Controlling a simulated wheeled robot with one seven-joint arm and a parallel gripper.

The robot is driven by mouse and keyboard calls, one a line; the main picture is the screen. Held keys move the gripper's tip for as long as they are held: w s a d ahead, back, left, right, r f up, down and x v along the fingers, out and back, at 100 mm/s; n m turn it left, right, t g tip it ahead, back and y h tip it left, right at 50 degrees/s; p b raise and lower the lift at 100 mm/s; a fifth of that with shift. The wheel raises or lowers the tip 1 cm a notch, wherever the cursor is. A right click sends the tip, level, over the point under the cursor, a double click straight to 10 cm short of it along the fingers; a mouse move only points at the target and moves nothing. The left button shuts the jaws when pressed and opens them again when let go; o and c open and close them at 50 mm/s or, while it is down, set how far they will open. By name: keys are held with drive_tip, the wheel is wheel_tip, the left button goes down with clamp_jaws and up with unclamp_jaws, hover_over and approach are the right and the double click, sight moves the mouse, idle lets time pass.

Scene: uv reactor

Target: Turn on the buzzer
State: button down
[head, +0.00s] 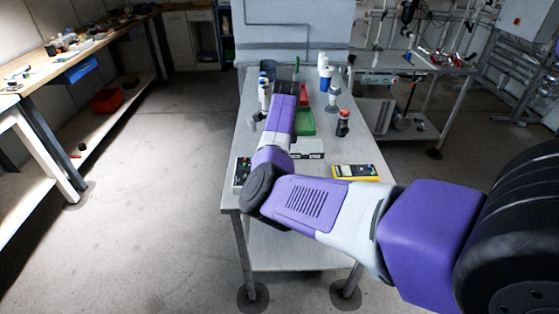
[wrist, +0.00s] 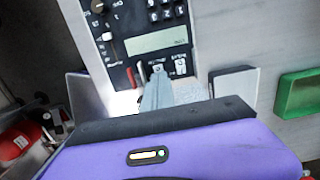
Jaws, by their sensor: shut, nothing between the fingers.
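In the wrist view a control panel (wrist: 140,40) fills the upper middle, with a pale display, knobs, a slider and small switches. I cannot read its labels well enough to tell which part is the buzzer. My gripper (wrist: 158,72) is shut and empty, its narrow fingertips over the panel's lower edge, close to small switches and a red lever (wrist: 141,71). I cannot tell whether the tips touch the panel. In the head view a dark control box (head: 241,172) sits at the table's front left corner, partly behind my arm. My fingers are hidden there.
The metal table (head: 350,150) also holds a yellow multimeter (head: 356,172), a green tray (head: 305,123), a dark bottle with a red cap (head: 343,122) and blue-and-white items (head: 325,72) at the back. A workbench (head: 110,40) stands left. The floor between is clear.

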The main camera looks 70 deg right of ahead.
drive_tip(key=shift+s+a+f, duration=0.15)
drive_tip(key=shift+a+f, duration=0.05)
drive_tip(key=shift+f, duration=0.45)
drive_tip(key=shift+w+a, duration=0.25)
drive_tip(key=shift+w, duration=0.4)
drive_tip(key=shift+r, duration=0.15)
drive_tip(key=r+p, duration=0.1)
drive_tip(key=r, duration=0.1)
drive_tip(key=r+p, duration=0.1)
drive_tip(key=p, duration=0.1)
drive_tip(key=s+d+r+p, duration=0.1)
drive_tip(key=r+p, duration=0.1)
drive_tip(key=shift+r, duration=0.3)
wheel_tip(320, 180, up, 10)
drive_tip(key=b, duration=0.2)
drive_tip(key=shift+s+d+f+b, duration=0.25)
drive_tip(key=shift+s+b, duration=0.05)
drive_tip(key=shift+b, duration=0.1)
